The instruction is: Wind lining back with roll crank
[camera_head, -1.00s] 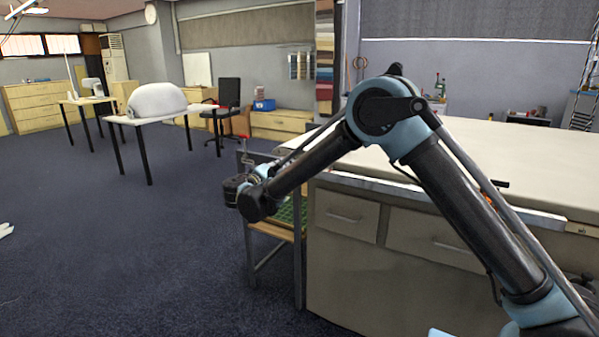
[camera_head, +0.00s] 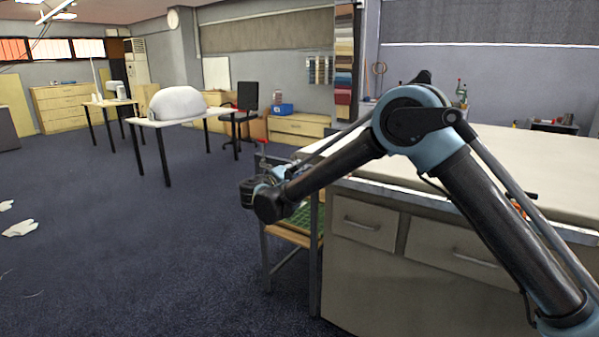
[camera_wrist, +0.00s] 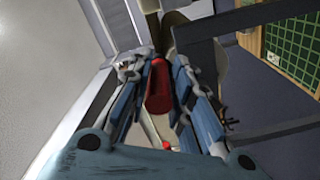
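The roll crank shows as a red cylindrical handle (camera_wrist: 158,92) in the wrist view, joined to a pale metal part with a small red tip below it. My gripper (camera_wrist: 162,72) has its two blue-and-grey fingers on either side of the red handle. The fingertips are close to it, but contact is not clear. In the head view my gripper (camera_head: 248,192) is at the left end of the long table, mostly hidden by my own wrist. A small red part (camera_head: 262,141) shows just above it. The lining and its roll cannot be made out.
The pale-topped table (camera_head: 500,165) with drawers fills the right. A low frame with a green grid mat (camera_head: 300,218) stands at its end, below my gripper; the mat also shows in the wrist view (camera_wrist: 300,45). Open dark carpet (camera_head: 130,240) lies to the left.

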